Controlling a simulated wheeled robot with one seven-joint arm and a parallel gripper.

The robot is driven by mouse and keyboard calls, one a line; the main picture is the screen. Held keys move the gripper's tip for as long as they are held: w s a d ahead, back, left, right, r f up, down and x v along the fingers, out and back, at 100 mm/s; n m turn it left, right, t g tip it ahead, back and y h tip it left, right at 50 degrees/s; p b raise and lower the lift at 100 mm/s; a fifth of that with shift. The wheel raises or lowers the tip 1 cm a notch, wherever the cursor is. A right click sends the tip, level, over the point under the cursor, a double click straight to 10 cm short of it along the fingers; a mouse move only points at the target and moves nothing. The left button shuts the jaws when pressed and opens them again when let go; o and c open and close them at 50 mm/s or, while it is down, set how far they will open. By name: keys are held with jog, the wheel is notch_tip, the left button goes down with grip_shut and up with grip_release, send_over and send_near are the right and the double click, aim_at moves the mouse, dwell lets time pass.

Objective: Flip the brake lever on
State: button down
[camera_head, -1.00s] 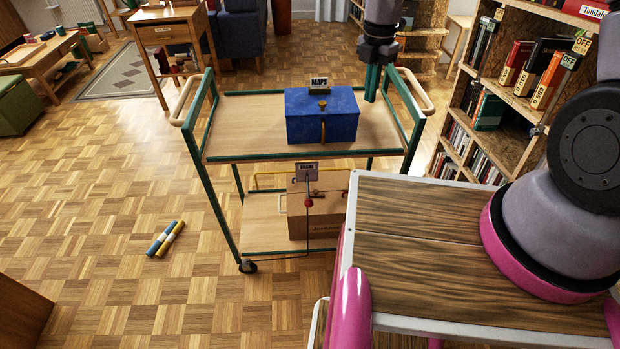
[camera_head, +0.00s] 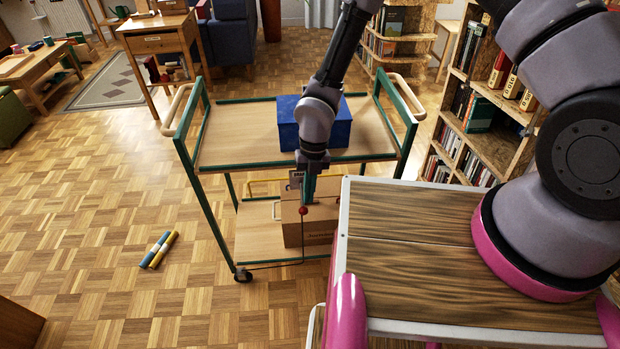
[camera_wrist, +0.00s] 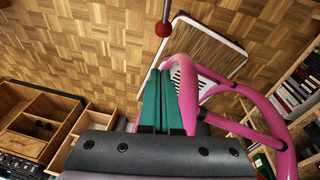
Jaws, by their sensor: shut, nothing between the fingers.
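The brake lever is a thin rod with a red ball knob (camera_head: 303,211), hanging at the front of the green-framed cart (camera_head: 189,183). The red knob also shows in the wrist view (camera_wrist: 163,29), just beyond my fingertips. My gripper (camera_head: 305,203) points down in front of the cart's top shelf edge, with its teal fingers close to the knob. In the wrist view the fingers (camera_wrist: 161,74) are pressed together and hold nothing; a small gap to the knob shows there. The brake label plate (camera_head: 296,178) is mostly hidden behind my gripper.
A blue box (camera_head: 340,125) stands on the cart's top shelf, partly behind my arm. A cardboard box (camera_head: 318,226) sits on the lower shelf. Blue and yellow rolls (camera_head: 159,249) lie on the floor at left. A bookshelf (camera_head: 497,148) stands at right.

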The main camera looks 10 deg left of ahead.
aim_at(305, 211)
jog(key=shift+w+a+f, duration=0.2)
jog(key=shift+f, duration=0.8)
jog(key=shift+w+a+f, duration=0.15)
jog(key=shift+w+f, duration=0.05)
jog(key=shift+f, duration=0.8)
jog(key=shift+w+a+f, duration=0.2)
jog(key=shift+f, duration=0.8)
jog(key=shift+w+f, duration=0.2)
jog(key=shift+f, duration=0.7)
